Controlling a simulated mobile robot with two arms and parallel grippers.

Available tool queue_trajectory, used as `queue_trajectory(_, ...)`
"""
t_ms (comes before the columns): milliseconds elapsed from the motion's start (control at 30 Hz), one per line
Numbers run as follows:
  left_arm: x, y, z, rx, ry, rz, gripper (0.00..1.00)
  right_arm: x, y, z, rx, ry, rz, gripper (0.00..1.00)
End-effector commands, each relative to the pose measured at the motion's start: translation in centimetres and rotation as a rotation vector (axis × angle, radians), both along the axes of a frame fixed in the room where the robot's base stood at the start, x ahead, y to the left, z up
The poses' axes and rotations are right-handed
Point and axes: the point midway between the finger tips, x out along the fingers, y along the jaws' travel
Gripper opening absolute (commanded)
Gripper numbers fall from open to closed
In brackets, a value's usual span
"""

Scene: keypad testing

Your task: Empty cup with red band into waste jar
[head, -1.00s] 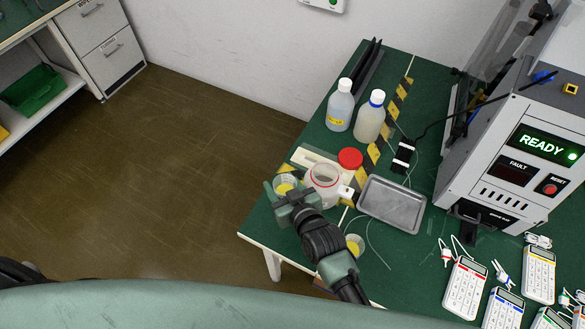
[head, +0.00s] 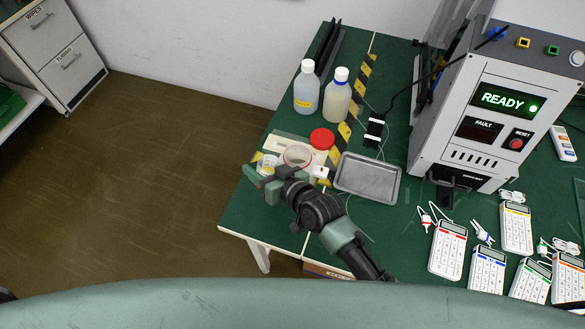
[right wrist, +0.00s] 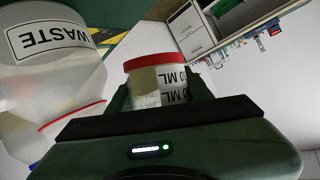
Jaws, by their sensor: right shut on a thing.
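My right gripper (head: 266,176) is shut on the cup with the red band (head: 267,161), just left of the waste jar (head: 299,156). In the right wrist view the cup (right wrist: 160,82) sits between the fingers. Its red band and measure print show, and there is a yellowish tone in its wall. How much it holds cannot be told. The clear waste jar (right wrist: 45,85) stands close beside it, with a WASTE label and a red ring at its open mouth. The picture there is upside down relative to the jar's label. My left gripper is out of view.
A red lid (head: 322,138) lies behind the jar. A metal tray (head: 367,181) is right of it. Two bottles (head: 307,88) (head: 337,95) stand behind. A test machine (head: 485,110) and several keypads (head: 448,250) fill the right side. The table's left edge is near the cup.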

Motion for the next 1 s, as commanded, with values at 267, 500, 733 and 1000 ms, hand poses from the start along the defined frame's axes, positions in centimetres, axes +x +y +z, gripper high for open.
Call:
queue_trajectory(267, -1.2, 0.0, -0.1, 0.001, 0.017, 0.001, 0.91, 0.4, -0.5, 0.2, 0.020, 0.017, 0.000, 0.12)
queue_trajectory(500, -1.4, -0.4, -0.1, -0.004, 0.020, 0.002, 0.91, 0.5, -0.7, 0.2, 0.040, 0.035, 0.000, 0.12)
queue_trajectory(733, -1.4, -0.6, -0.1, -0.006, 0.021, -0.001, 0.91, 0.5, -0.7, 0.2, 0.040, 0.035, 0.000, 0.12)
queue_trajectory(1000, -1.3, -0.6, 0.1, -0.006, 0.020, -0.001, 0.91, 0.7, -0.9, 0.6, 0.047, 0.042, 0.000, 0.12)
